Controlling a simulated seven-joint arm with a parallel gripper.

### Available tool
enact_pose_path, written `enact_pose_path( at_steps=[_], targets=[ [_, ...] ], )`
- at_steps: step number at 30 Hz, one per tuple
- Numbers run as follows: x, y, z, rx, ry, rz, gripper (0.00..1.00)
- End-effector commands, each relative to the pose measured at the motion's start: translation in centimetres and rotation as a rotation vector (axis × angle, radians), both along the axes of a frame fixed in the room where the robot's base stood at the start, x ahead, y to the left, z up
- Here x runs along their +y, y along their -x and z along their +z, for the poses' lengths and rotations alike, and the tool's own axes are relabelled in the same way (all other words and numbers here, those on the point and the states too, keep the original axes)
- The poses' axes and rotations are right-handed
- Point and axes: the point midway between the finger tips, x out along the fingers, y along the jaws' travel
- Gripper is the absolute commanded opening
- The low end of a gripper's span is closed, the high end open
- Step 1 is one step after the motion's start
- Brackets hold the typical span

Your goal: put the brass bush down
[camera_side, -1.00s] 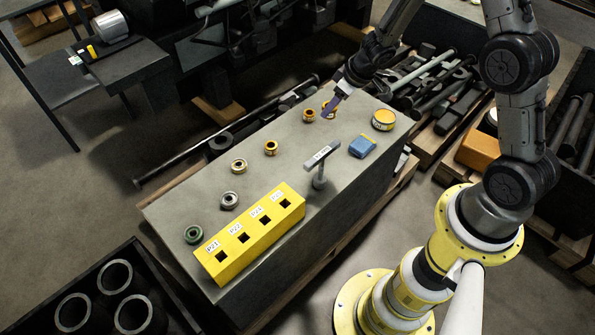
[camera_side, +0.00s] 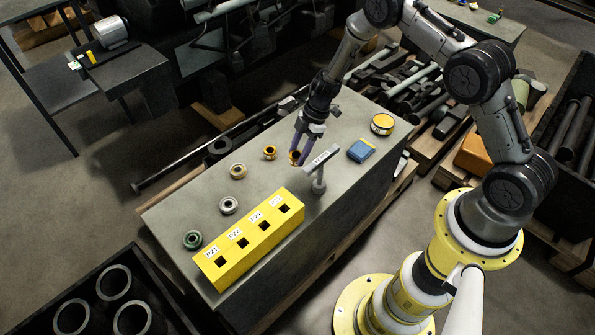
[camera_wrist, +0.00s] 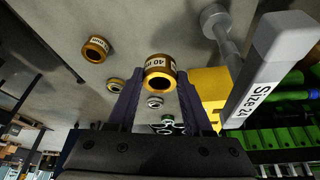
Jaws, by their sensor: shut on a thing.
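My gripper (camera_side: 296,157) is shut on a brass bush (camera_wrist: 160,72) with a white label that reads like "40 mm". In the side view the held bush (camera_side: 295,155) shows between the purple fingers, just left of a grey T-shaped tool. I cannot tell whether it touches the grey bench top (camera_side: 340,165). In the wrist view the bush is between the fingertips (camera_wrist: 160,80). A similar brass bush (camera_side: 270,153) stands to its left on the bench and also shows in the wrist view (camera_wrist: 96,48).
The upright T-shaped tool (camera_side: 318,180), labelled "Size 24" in the wrist view, stands close by. A yellow block (camera_side: 250,240) with square holes is in front. A brassy ring (camera_side: 238,171), silver ring (camera_side: 228,205) and green ring (camera_side: 193,240) lie left; a blue box (camera_side: 361,150) lies right.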

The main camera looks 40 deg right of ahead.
Motion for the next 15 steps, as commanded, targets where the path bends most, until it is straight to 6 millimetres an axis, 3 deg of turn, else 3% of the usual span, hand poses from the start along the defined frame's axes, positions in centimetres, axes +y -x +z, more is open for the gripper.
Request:
enact_pose_path(
  at_steps=[3,15],
  targets=[
    [0.0,0.0,-2.2,0.001,0.0,-0.002,0.0],
    [0.0,-0.1,-6.1,0.0,0.0,-0.003,0.0]
  ],
)
